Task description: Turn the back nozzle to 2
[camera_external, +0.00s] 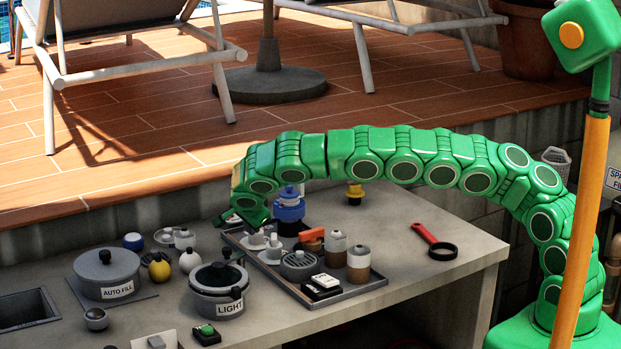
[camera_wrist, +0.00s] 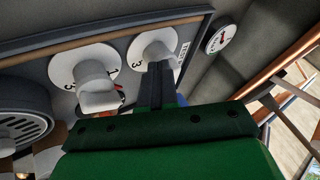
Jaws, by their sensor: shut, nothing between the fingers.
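Two white nozzles on round numbered dials sit side by side on a grey tray (camera_external: 375,283). In the external view the back nozzle (camera_external: 256,239) is just behind and left of the front one (camera_external: 273,249). In the wrist view one nozzle (camera_wrist: 98,88) is clear at left, on a dial (camera_wrist: 65,62) showing a 3. The other (camera_wrist: 153,50) is by my fingertips, on a dial (camera_wrist: 136,47) also showing a 3; the fingers partly cover it. My gripper (camera_external: 228,217) is shut and empty; contact cannot be told. Its dark fingers (camera_wrist: 160,75) point at that nozzle.
A blue valve (camera_external: 289,208) stands close right of my gripper. Pots marked AUTO FILL (camera_external: 105,273) and LIGHT (camera_external: 218,285) stand left. A red-handled magnifier (camera_external: 436,243) lies right.

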